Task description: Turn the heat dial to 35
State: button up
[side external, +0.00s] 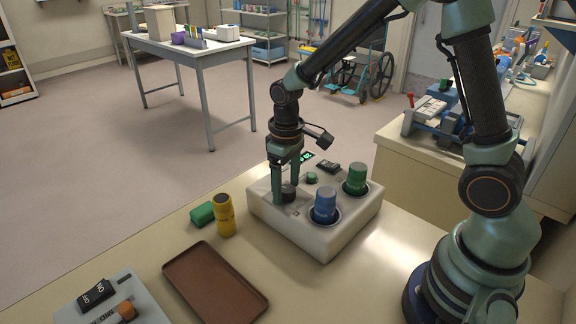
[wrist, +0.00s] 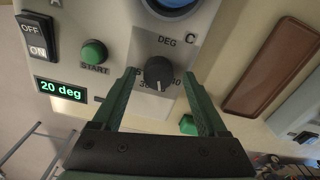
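The heat dial (wrist: 159,72) is a round black knob on the pale control box (side external: 335,243). In the wrist view it sits under the "DEG" label, with a white pointer mark toward the bottom of the picture. Scale numbers around it are partly hidden. The green display (wrist: 60,89) reads "20 deg". My gripper (wrist: 160,76) is open, with one green finger on each side of the dial and gaps visible between fingers and knob. In the side view, my gripper (side external: 288,190) points down over the dial at the box's left part.
A green START button (wrist: 94,53) and an OFF/ON switch (wrist: 38,36) are on the box. Blue (side external: 325,206) and green (side external: 355,180) capped containers sit in its wells. A yellow cylinder (side external: 225,216), green block (side external: 202,214) and brown tray (side external: 215,283) lie to the left.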

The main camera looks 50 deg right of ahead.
aim_at(289, 189)
notch_tip(289, 189, up, 12)
dwell(0.6)
jog(key=shift+s+r, duration=0.1)
jog(key=shift+s, duration=0.05)
jog(key=s+d+r+m+t, duration=0.2)
jog(key=s+d+r+t, duration=0.1)
jog(key=s, duration=0.7)
jog(key=r+t, duration=0.1)
jog(key=t, duration=0.1)
jog(key=shift+d+r+t, duration=0.15)
jog(key=shift+r+t, duration=0.05)
jog(key=shift+t, duration=0.1)
dwell(0.4)
